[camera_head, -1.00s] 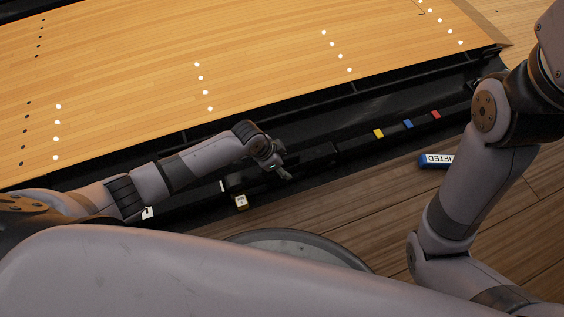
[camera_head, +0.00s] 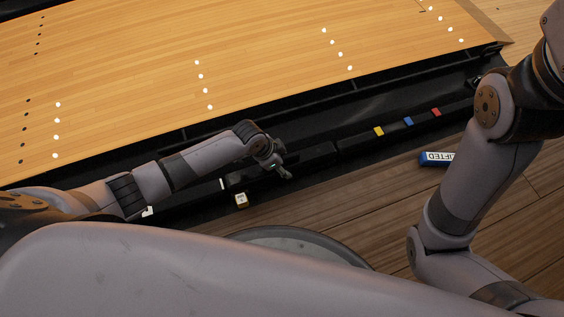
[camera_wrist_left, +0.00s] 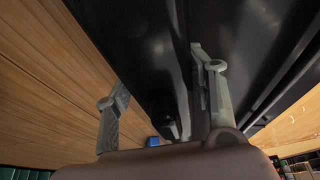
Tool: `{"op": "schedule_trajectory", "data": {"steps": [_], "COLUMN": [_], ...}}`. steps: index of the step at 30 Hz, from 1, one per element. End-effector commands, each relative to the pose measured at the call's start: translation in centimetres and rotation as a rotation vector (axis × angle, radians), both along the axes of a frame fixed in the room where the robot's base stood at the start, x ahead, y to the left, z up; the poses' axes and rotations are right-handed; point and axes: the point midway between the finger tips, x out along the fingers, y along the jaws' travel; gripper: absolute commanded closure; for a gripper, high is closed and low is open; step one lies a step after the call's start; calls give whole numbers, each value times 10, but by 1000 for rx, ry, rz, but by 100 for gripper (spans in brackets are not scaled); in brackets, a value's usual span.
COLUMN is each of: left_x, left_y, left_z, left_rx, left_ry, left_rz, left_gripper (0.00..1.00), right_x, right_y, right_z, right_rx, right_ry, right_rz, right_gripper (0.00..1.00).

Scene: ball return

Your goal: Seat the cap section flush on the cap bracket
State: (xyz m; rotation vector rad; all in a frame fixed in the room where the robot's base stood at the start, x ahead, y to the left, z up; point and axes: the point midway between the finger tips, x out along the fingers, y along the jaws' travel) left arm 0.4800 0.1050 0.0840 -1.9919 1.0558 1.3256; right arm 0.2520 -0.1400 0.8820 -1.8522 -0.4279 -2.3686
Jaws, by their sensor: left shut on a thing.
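My left gripper (camera_head: 280,170) is low over the black channel beside the wooden lane. It is shut on a long black bar (camera_head: 312,155), which I take for the cap section. In the left wrist view the two grey fingers (camera_wrist_left: 163,95) stand either side of the dark glossy bar (camera_wrist_left: 150,50). The bar runs along the channel. I cannot make out the cap bracket, nor whether the bar touches a seat or hangs just above it. My right arm shows at the right, but its gripper is out of the picture.
A black rail with yellow (camera_head: 378,131), blue (camera_head: 408,121) and red (camera_head: 436,112) marks continues to the right. A blue block reading "LIFTED" (camera_head: 437,158) lies on the wooden floor. A small pale block (camera_head: 241,201) is near the channel's front edge. The lane (camera_head: 260,60) lies behind.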

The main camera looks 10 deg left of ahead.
Motion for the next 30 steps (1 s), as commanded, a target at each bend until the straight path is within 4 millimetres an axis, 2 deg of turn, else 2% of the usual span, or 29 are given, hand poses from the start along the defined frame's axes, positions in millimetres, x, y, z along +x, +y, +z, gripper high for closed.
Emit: {"op": "schedule_trajectory", "data": {"steps": [3,4,14,24,30], "left_x": [0,0,0,-1,-5], "left_y": [-1,-1,0,1,8], "left_z": [1,1,0,1,21], "left_rx": [-2,-2,0,1,2], "left_ry": [-1,-1,0,2,-1], "left_rz": [0,0,0,0,-1], "left_gripper": [74,48,26,26,26], "right_x": [0,0,0,0,0], "right_y": [0,0,0,0,0], "right_z": [0,0,0,0,0], "right_rx": [0,0,0,0,1], "right_ry": [0,0,0,-1,-1], "right_rz": [0,0,0,-2,-1], "right_gripper": [28,28,28,28,28]}}
